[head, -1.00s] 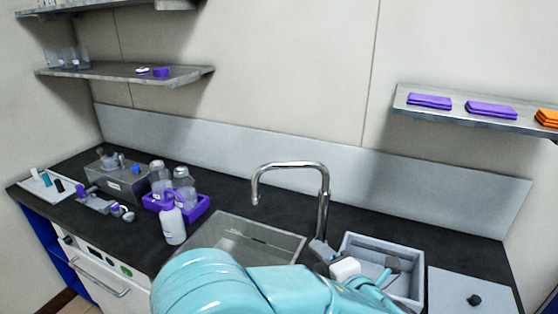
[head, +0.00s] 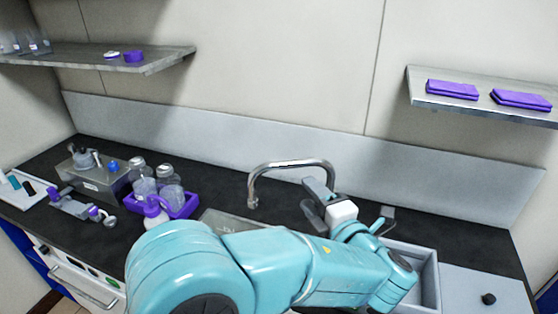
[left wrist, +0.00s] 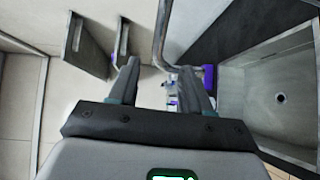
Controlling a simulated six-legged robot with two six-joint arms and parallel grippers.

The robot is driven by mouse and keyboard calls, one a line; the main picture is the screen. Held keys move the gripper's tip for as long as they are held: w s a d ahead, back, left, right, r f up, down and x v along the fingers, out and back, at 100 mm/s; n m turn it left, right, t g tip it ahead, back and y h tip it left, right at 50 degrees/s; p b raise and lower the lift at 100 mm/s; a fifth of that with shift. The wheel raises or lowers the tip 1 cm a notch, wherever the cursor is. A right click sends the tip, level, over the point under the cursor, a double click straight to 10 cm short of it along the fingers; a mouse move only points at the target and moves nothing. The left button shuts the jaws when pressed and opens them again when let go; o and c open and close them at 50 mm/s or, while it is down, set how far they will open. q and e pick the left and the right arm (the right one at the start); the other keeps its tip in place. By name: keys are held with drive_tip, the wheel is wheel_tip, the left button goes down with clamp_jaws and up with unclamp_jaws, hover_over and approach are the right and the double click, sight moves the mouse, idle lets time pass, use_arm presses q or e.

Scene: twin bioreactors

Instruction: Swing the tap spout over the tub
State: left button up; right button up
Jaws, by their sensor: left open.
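The chrome tap (head: 290,164) stands behind the sink. Its spout arches to the left, its end hanging above the sink (head: 235,221). The grey tub (head: 432,270) is right of the tap, partly hidden by my left arm. My left gripper (head: 314,202) is open beside the upright part of the tap, which it partly hides. In the left wrist view the tap pipe (left wrist: 161,35) shows in the gap between the open fingers (left wrist: 160,78); I cannot tell whether they touch it. The sink (left wrist: 237,100) with its drain lies to the right there. My right gripper is out of view.
A purple caddy (head: 183,212) with bottles stands left of the sink, beside a steel box (head: 100,182). Shelves hang on the wall at left (head: 90,58) and right (head: 470,107), the right one with folded purple cloths (head: 452,90). My arm covers much of the sink.

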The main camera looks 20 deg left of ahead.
use_arm(q)
drive_tip(key=p, duration=0.1)
approach(281, 167)
drive_tip(key=x, duration=0.3)
drive_tip(key=p+x, duration=0.1)
drive_tip(key=x, duration=0.6)
drive_tip(key=shift+w+d+f, duration=0.1)
drive_tip(key=shift+d, duration=0.05)
drive_tip(key=shift+w+a, duration=0.2)
drive_tip(key=shift+a, duration=0.3)
drive_tip(key=shift+w+d+f, duration=0.1)
drive_tip(key=shift+w, duration=0.25)
drive_tip(key=shift+s, duration=0.2)
clamp_jaws()
